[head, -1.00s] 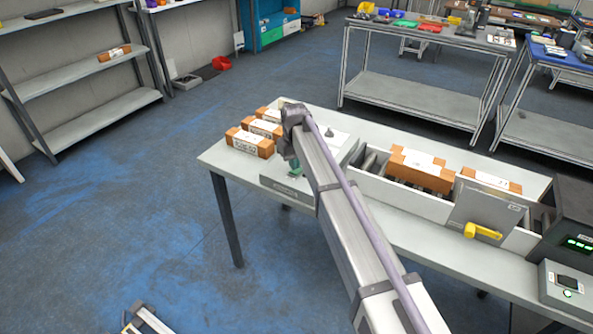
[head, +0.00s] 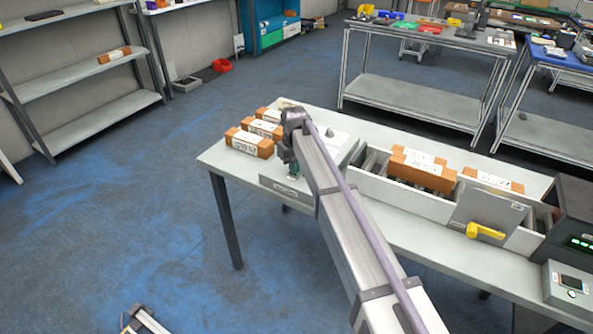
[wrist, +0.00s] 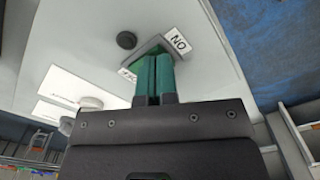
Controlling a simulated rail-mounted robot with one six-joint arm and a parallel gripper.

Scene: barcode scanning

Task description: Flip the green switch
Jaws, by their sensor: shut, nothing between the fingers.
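My gripper (wrist: 155,78) shows in the wrist view as two teal-green fingers pressed side by side, shut and empty. The tips reach the grey switch plate (wrist: 151,48), which carries an ON label (wrist: 179,41) to the right and a partly covered label (wrist: 127,75) to the left. The fingers cover the middle of the plate, so I cannot make out the green switch itself or which way it is set. In the head view my gripper (head: 293,172) is a small green patch below my wrist, low over the left end of the table.
Several orange-brown boxes (head: 249,143) stand left of my wrist on the white table (head: 225,161). A white-walled conveyor (head: 400,206) with more boxes runs right, with a yellow handle (head: 485,231) on its front. A dark round knob (wrist: 126,40) sits beside the switch plate.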

